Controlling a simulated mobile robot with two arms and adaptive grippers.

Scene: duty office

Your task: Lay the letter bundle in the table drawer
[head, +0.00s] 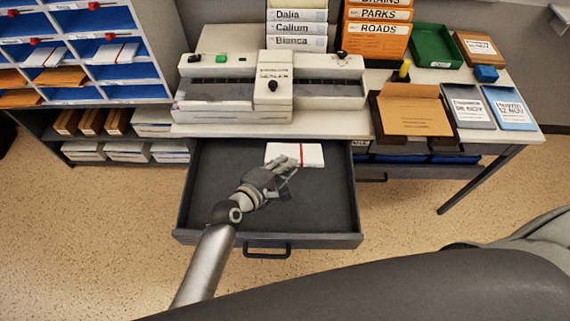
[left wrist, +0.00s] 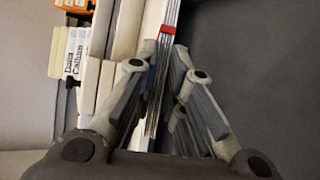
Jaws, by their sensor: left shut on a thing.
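The letter bundle (head: 306,154) is a white stack with a red band, in the head view over the back of the open table drawer (head: 215,205). My left gripper (head: 286,168) reaches over the drawer and is shut on the bundle's near edge. In the left wrist view the bundle (left wrist: 163,65) shows edge-on between the fingers (left wrist: 158,95), with its red band beyond them. I cannot tell whether the bundle touches the drawer floor. The rest of the dark grey drawer looks empty. My right gripper is not in view.
A white and grey machine (head: 270,85) stands on the table behind the drawer. A brown box (head: 412,112) and folders (head: 470,107) lie to the right. A pigeonhole shelf (head: 85,55) is at left. The drawer handle (head: 267,252) faces me.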

